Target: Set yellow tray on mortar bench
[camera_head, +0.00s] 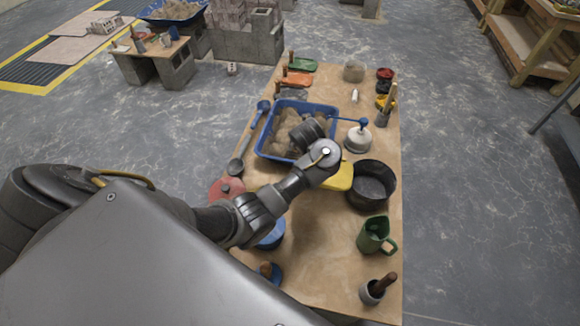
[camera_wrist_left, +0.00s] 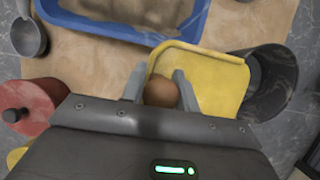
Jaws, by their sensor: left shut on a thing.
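The yellow tray (camera_head: 342,177) is partly hidden behind my left arm in the head view, between the blue tub and the black bucket. It shows as a shallow rimmed tray in the left wrist view (camera_wrist_left: 212,75). My left gripper (camera_wrist_left: 160,77) has its fingers either side of a round brown wooden knob (camera_wrist_left: 161,92) at the tray's near edge and is shut on it. The fingers are hidden in the head view. A long plywood-topped bench (camera_head: 315,268) lies beneath. I cannot tell whether the tray touches it. My right gripper is not in view.
A blue tub (camera_head: 265,143) of sandy material, a black bucket (camera_head: 371,184), a green mug (camera_head: 376,236) and a red lidded pot (camera_head: 226,189) stand close around. A smaller block-legged bench (camera_head: 150,62) stands back left. The bench top between the mug and my arm is bare.

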